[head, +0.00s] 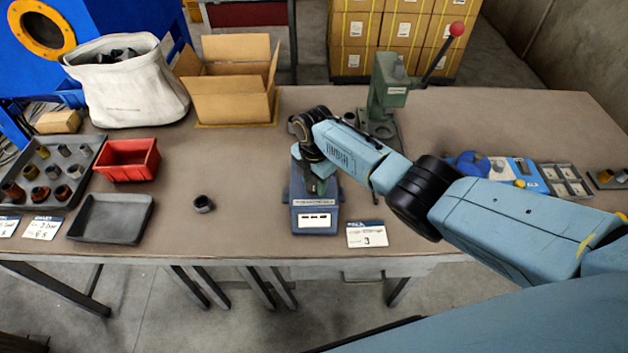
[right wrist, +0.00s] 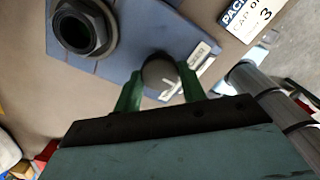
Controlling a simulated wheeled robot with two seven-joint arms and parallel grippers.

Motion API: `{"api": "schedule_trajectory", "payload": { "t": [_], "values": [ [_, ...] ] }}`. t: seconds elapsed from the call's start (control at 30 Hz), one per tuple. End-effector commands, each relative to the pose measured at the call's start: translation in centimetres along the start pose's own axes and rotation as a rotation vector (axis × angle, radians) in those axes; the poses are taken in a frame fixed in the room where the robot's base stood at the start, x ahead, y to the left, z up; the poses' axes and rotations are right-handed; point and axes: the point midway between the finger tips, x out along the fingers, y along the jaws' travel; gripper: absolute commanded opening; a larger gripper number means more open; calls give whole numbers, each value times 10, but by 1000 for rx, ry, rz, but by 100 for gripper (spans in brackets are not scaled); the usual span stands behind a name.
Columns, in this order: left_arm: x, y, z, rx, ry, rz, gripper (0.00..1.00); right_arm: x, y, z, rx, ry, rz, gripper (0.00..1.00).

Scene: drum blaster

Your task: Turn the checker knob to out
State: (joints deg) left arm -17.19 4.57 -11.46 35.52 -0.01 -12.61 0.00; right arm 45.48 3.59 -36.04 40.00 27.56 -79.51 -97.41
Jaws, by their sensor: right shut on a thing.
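The blue checker (head: 329,197) stands on the table in the middle of the head view, with a white label panel on its front. My right gripper (head: 317,184) reaches down over it and hides its knob there. In the right wrist view, the round grey knob (right wrist: 157,72) with a white mark sits between the green fingers, on the blue checker body (right wrist: 125,45). The fingers are shut on the knob from both sides. A dark threaded hex fitting (right wrist: 84,28) sits on the checker beside the knob. My left gripper is not in view.
A card marked 3 (head: 367,234) lies right of the checker. A green lever press (head: 389,90) stands behind it. A loose dark ring part (head: 203,203), grey tray (head: 112,218), red bin (head: 129,160) and cardboard box (head: 230,95) lie left. Bare table separates them from the checker.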

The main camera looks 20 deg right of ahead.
Motion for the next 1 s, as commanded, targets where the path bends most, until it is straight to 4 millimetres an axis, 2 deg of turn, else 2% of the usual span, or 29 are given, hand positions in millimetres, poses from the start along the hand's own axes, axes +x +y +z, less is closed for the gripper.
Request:
{"api": "schedule_trajectory", "payload": {
  "t": [0.63,0.67,0.8,1.0],
  "values": [
    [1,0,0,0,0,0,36,-1,1,-1,-53,1,3,18],
    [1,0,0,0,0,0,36,-1,1,-1,-52,0,3,43],
    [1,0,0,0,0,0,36,-1,1,-1,-51,0,2,62],
    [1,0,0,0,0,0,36,0,0,0,-50,0,1,63]
  ]
}}
